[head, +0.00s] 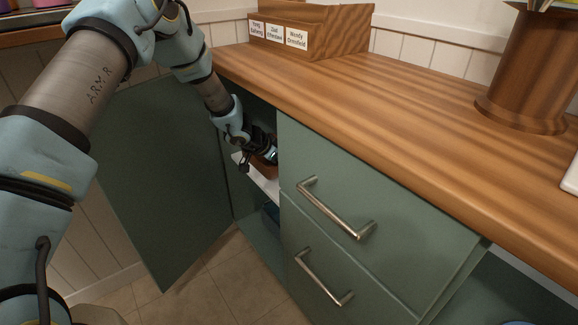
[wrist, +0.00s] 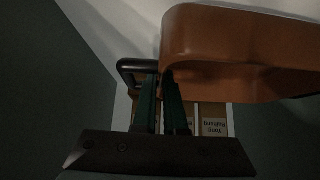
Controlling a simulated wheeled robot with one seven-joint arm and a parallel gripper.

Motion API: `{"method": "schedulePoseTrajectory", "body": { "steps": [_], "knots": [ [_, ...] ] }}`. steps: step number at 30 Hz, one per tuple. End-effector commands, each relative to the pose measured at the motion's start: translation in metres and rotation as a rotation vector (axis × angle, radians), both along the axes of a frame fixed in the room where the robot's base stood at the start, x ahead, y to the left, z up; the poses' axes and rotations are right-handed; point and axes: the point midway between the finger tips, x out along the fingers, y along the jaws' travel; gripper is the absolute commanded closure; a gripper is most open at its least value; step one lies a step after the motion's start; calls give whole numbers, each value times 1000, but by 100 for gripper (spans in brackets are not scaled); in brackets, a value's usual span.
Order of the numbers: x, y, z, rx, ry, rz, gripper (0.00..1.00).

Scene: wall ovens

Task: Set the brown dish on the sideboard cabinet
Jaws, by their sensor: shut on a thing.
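The brown dish (wrist: 245,45) fills the upper right of the wrist view. Its rim lies between the fingers of my gripper (wrist: 163,100), which is shut on it. In the head view my gripper (head: 266,150) is inside the open compartment of the green sideboard cabinet (head: 335,180), above a white shelf (head: 262,182). Only a small brown part of the dish (head: 262,162) shows there, and the rest is hidden by my gripper and the cabinet front. I cannot tell whether the dish touches the shelf. The wooden top (head: 410,90) of the cabinet is above and to the right.
The green door (head: 165,170) stands open to the left. Two closed drawers with metal handles (head: 335,210) are right of the opening. A wooden box with name labels (head: 310,30) and a round wooden container (head: 528,70) stand on the top, with clear room between them.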

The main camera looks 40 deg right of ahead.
Motion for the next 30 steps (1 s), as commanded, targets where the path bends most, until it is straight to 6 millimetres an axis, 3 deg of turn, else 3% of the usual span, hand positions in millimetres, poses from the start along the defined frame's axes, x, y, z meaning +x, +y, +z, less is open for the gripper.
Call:
{"method": "schedulePoseTrajectory", "body": {
  "steps": [8,15,26,27,30],
  "knots": [
    [5,-18,2,-2,-2,-2,100],
    [5,-18,-33,-2,0,0,100],
    [5,-18,-36,-2,-3,-2,100],
    [5,-17,-37,0,-1,-1,89],
    [5,-17,-37,0,-1,-1,78]
  ]
}}
